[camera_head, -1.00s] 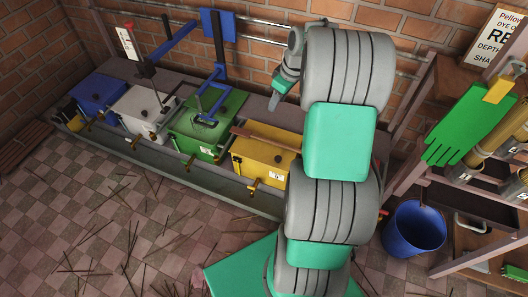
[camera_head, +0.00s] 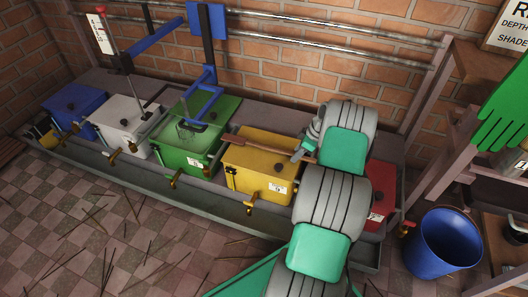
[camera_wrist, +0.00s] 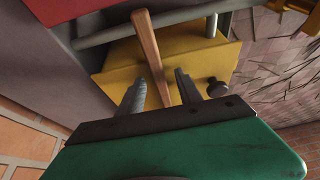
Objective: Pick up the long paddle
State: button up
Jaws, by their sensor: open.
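The long paddle (camera_head: 272,142) is a brown wooden bar lying across the top of the yellow box. In the wrist view the paddle (camera_wrist: 149,50) runs away from between my open fingers toward the top of the picture. My gripper (camera_wrist: 162,85) is open, with one finger on each side of the paddle and gaps showing on both sides. In the head view my gripper (camera_head: 298,156) is at the paddle's right end, above the yellow box (camera_head: 250,170). I cannot tell how far above the paddle the fingertips are.
A green box (camera_head: 190,155) with a blue frame (camera_head: 207,75) above it stands left of the yellow box. White (camera_head: 125,122) and blue (camera_head: 75,107) boxes stand farther left. A red box (camera_head: 378,195) is partly behind my arm. A blue bucket (camera_head: 440,245) stands on the floor at right.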

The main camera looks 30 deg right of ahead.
jog(key=shift+w, duration=0.1)
jog(key=shift+c, duration=0.5)
grip_shut()
